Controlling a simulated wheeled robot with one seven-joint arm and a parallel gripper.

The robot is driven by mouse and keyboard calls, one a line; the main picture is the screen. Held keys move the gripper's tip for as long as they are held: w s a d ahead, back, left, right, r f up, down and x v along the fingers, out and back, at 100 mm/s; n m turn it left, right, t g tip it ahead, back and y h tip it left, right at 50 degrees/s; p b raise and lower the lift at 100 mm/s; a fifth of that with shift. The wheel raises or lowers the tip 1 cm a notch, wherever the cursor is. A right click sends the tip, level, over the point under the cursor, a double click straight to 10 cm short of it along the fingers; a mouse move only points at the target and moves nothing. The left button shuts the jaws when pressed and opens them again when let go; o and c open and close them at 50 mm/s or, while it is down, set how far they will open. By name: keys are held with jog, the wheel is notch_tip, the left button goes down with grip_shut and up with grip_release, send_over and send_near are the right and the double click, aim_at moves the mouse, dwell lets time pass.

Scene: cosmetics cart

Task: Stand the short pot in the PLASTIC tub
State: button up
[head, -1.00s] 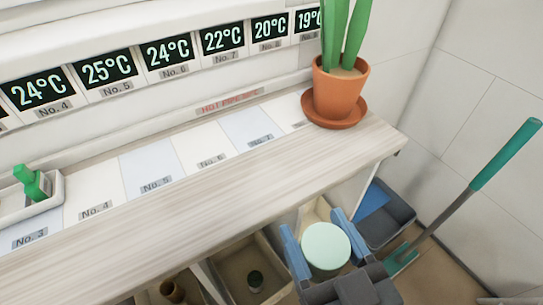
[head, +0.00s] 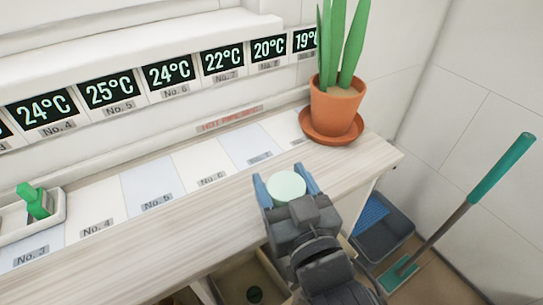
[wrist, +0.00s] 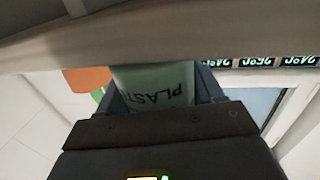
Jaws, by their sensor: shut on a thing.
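My gripper (head: 286,188) is shut on a round pale green pot (head: 287,186), one blue finger on each side. In the head view the pot overlaps the front edge of the counter near the plant; its height above the wood is hard to tell. The wrist view shows the pot (wrist: 155,88) between the fingers with upside-down letters starting "PLAS"; the rest of the word is hidden. Below the counter is a beige tub (head: 228,284) with a small dark round thing (head: 255,294) in it. No tub label reads in view.
The counter (head: 170,225) has a potted plant (head: 337,105) on an orange saucer at its right end and a white tray (head: 50,215) with a green thing at left. A grey bin (head: 398,245) and a green-handled tool (head: 470,200) stand at right. The middle counter is clear.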

jog(key=x, duration=0.4)
jog(key=shift+w+a, duration=0.15)
jog(key=shift+w, duration=0.15)
jog(key=shift+w+a+r+p, duration=0.15)
jog(key=shift+w+p, duration=0.2)
jog(key=shift+p, duration=0.15)
jog(key=shift+f, duration=0.3)
jog(key=o, duration=1)
